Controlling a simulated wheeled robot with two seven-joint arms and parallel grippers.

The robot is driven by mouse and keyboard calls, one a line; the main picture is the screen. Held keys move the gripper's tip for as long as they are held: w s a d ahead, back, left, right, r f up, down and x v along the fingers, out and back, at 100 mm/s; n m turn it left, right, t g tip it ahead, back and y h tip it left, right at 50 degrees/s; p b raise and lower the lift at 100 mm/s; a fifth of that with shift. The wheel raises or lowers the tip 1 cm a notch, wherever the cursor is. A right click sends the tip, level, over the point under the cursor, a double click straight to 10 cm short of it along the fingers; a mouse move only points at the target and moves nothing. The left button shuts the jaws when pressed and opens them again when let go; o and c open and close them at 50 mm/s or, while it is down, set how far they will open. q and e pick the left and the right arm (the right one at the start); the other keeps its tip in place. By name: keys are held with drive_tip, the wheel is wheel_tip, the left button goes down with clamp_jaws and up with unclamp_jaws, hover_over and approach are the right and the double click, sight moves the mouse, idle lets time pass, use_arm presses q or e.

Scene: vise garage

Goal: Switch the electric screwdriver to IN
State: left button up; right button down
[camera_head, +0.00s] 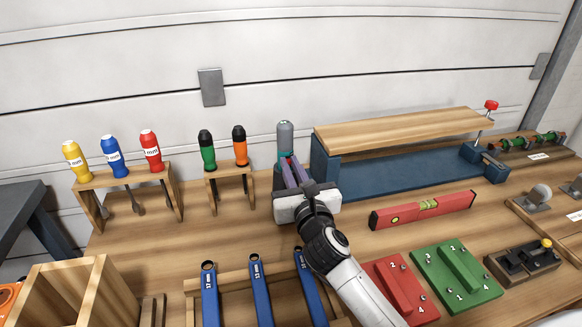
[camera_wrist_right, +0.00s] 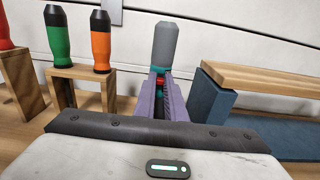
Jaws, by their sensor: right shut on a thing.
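The electric screwdriver (camera_head: 285,135) stands upright at the back of the bench, with a grey rounded top and a teal band below it. It also shows in the right wrist view (camera_wrist_right: 164,46), above the fingers. My right gripper (camera_head: 288,162) reaches it from the front, its purple fingers closed around the part below the grey top. In the right wrist view, a small red part (camera_wrist_right: 160,79) shows between the fingers (camera_wrist_right: 160,74). The fingers and gripper body hide the lower screwdriver, and I cannot read any IN mark. My left gripper is out of view.
A blue vise-like frame (camera_head: 400,181) with a wooden board (camera_head: 400,130) stands close to the right. A rack (camera_head: 230,170) with green and orange screwdrivers is close on the left. A red level (camera_head: 423,210) and blue wrenches (camera_head: 260,290) lie nearer.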

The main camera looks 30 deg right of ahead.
drive_tip(key=shift+s+f, duration=0.1)
drive_tip(key=shift+f, duration=0.95)
drive_tip(key=c, duration=1.8)
unclamp_jaws()
drive_tip(key=b+v, duration=0.1)
drive_tip(key=v, duration=0.9)
drive_tip(key=shift+s+a, duration=0.1)
